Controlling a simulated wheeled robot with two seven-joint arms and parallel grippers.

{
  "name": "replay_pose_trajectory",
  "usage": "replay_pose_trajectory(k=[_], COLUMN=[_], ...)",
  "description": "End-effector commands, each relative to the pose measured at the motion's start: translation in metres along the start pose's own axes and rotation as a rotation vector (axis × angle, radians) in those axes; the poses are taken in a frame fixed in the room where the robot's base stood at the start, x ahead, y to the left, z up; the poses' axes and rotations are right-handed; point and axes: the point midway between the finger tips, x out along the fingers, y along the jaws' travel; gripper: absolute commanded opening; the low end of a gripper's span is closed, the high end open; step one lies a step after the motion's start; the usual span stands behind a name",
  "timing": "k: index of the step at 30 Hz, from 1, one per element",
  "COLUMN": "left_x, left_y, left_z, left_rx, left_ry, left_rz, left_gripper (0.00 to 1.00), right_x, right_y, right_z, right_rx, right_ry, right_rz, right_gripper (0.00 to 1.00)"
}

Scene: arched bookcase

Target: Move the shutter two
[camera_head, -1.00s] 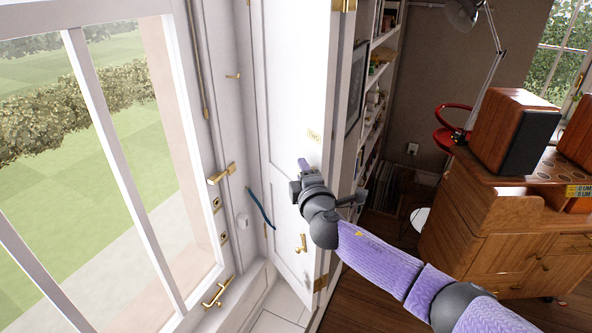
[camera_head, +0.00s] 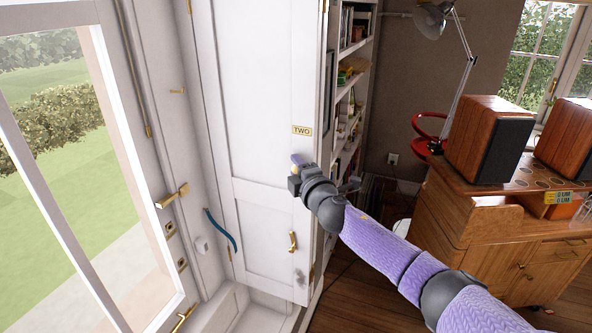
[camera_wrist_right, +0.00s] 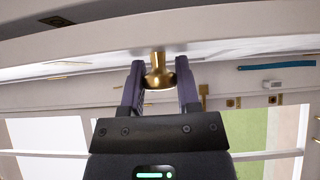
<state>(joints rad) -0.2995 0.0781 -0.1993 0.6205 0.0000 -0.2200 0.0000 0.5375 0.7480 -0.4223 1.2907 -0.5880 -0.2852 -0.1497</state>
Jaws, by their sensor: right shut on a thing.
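Shutter two is the tall white panel (camera_head: 262,100) with a small "TWO" label (camera_head: 302,130), in the middle of the head view. Its face is turned well toward the camera. My right gripper (camera_head: 297,166) is against the panel just below the label. In the right wrist view, the fingers (camera_wrist_right: 161,85) are shut around a small brass knob (camera_wrist_right: 160,72) on the white panel. In the head view the gripper hides the knob's details. My left gripper is not in view.
A window with a brass handle (camera_head: 172,196) is on the left. A brass latch (camera_head: 292,241) sits low on the panel. A bookcase (camera_head: 352,90) is just right of it. A wooden cabinet (camera_head: 490,235) with speakers and a lamp stands further right, above open wooden floor.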

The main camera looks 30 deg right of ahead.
Motion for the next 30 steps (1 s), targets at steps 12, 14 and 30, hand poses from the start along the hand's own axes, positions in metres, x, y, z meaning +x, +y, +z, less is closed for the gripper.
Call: replay_pose_trajectory(k=[12, 14, 30], left_x=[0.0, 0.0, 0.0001], left_y=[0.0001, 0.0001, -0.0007], left_z=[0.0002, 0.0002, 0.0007], left_rx=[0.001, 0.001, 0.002], left_ry=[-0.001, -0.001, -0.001], left_rz=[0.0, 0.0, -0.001], left_gripper=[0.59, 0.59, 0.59], right_x=[0.0004, 0.0004, 0.0002], right_y=[0.0014, 0.0013, -0.0002], right_z=[0.0026, 0.0027, 0.002], right_rx=[-0.002, -0.002, -0.002], right_ry=[-0.007, -0.008, -0.006], right_rz=[0.002, 0.002, -0.001], right_gripper=[0.47, 0.59, 0.73])
